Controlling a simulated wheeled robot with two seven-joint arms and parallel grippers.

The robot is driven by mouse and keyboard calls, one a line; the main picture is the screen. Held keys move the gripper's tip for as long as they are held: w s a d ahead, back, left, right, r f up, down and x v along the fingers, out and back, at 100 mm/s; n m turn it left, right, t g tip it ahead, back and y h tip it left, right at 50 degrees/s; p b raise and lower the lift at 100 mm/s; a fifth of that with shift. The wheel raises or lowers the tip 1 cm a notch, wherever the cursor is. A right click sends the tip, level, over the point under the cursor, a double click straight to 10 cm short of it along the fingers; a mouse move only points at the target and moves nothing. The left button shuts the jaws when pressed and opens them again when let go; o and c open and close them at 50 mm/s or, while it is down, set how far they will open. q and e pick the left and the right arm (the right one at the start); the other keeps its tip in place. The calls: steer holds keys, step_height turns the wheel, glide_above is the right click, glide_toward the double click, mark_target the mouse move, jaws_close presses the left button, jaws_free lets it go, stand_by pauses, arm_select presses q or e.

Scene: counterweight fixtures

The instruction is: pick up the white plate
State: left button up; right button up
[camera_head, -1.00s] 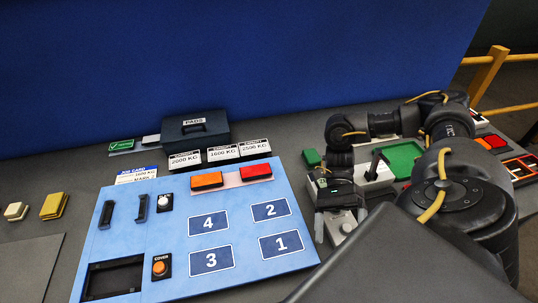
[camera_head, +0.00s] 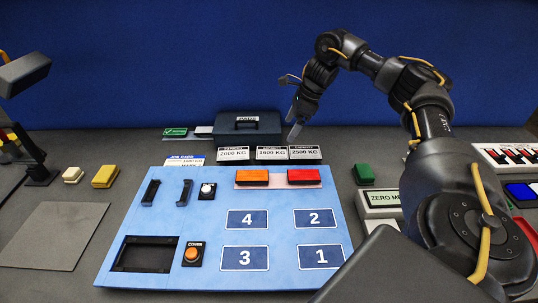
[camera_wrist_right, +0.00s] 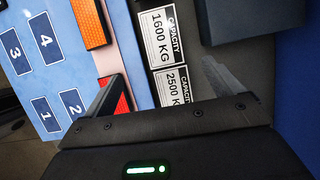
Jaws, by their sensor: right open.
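Three white plates with black capacity headings stand in a row behind the blue panel: 2000 KG (camera_head: 233,154), 1600 KG (camera_head: 272,154) and 2500 KG (camera_head: 305,153). I cannot tell which one the task means. My right gripper (camera_head: 295,124) is above and just behind the 1600 and 2500 plates, pointing down, open and empty. In the right wrist view my right gripper (camera_wrist_right: 162,70) has its fingers spread, with the 1600 plate (camera_wrist_right: 165,38) and the 2500 plate (camera_wrist_right: 174,86) in view between them. It appears apart from both. My left gripper is out of view.
The blue panel (camera_head: 215,220) carries orange and red blocks (camera_head: 303,176) close in front of the plates. A dark case (camera_head: 247,127) stands right behind them. A green block (camera_head: 364,173) lies at right. A bare grey mat (camera_head: 52,235) lies at left.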

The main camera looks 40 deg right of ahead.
steer(key=b, duration=0.2)
glide_toward(277, 152)
steer(key=shift+w+a+f, duration=0.1)
steer(key=shift+a+f, duration=0.25)
steer(key=shift+f, duration=0.15)
steer(key=shift+w+a+f, duration=0.1)
steer(key=shift+a+f, duration=0.2)
steer(key=shift+f, duration=0.25)
steer(key=shift+a+f+p, duration=0.1)
steer(key=shift+f+p, duration=0.2)
steer(key=x, duration=0.1)
steer(key=p+x, duration=0.1)
steer(key=x, duration=0.1)
steer(key=shift+w+f, duration=0.25)
steer(key=shift+f, duration=0.1)
steer(key=shift+w+f, duration=0.1)
steer(key=shift+f, duration=0.3)
steer(key=c, duration=1.1)
